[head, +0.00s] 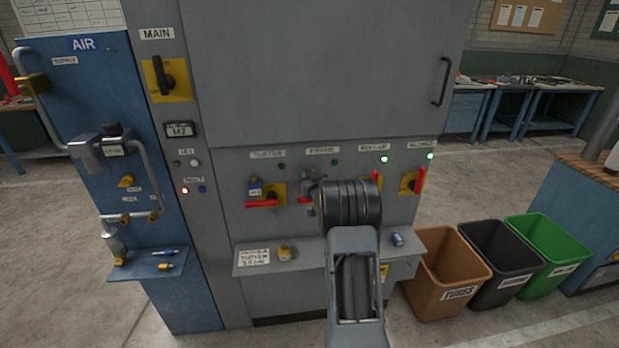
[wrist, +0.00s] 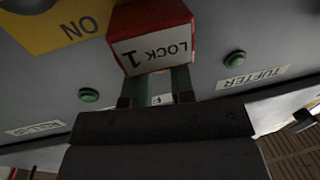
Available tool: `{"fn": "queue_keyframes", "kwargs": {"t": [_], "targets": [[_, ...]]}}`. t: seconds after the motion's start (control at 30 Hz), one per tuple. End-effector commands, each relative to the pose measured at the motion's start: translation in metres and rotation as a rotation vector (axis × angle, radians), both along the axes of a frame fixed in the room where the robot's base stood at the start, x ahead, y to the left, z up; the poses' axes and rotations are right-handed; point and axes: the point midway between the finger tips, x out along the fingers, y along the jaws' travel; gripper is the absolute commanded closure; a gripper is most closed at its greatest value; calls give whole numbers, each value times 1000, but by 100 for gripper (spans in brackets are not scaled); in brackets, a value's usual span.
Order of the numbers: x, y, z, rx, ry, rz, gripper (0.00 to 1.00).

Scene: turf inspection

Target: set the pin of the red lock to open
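A red lock (wrist: 155,22) with a white face reading "LOCK 1" fills the top middle of the wrist view, upside down there. My gripper (wrist: 162,84) points at it from below in that picture. The two fingers stand apart, with a visible gap between them, and their ends reach the lock's label-side edge. I cannot tell whether they touch it. In the head view my gripper (head: 309,186) is at the panel's second switch from the left, where some red (head: 306,201) shows below it. My wrist hides part of this spot. I cannot make out the lock's pin.
The grey cabinet (head: 330,70) has a row of labelled switches with red handles. A shelf (head: 310,250) below them holds a yellow lock (head: 285,252) and a blue lock (head: 397,239). A blue air panel (head: 75,200) stands left; bins (head: 450,285) stand right.

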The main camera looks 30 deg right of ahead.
Motion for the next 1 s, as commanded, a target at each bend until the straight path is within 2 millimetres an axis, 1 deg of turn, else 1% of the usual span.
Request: {"fn": "queue_keyframes", "kwargs": {"t": [0.03, 0.2, 0.23, 0.5, 0.7, 0.9, 0.93, 1.0], "targets": [[0, 0, 0, 0, 0, 0, 83], [0, 0, 0, 0, 0, 0, 99], [0, 0, 0, 0, 0, 0, 100], [0, 0, 1, 0, -1, 0, 100], [0, 0, 18, -1, -4, 0, 100], [0, 0, 20, -1, -3, 0, 100], [0, 0, 20, -1, -3, 0, 77], [0, 0, 20, -1, -3, 0, 70]]}}
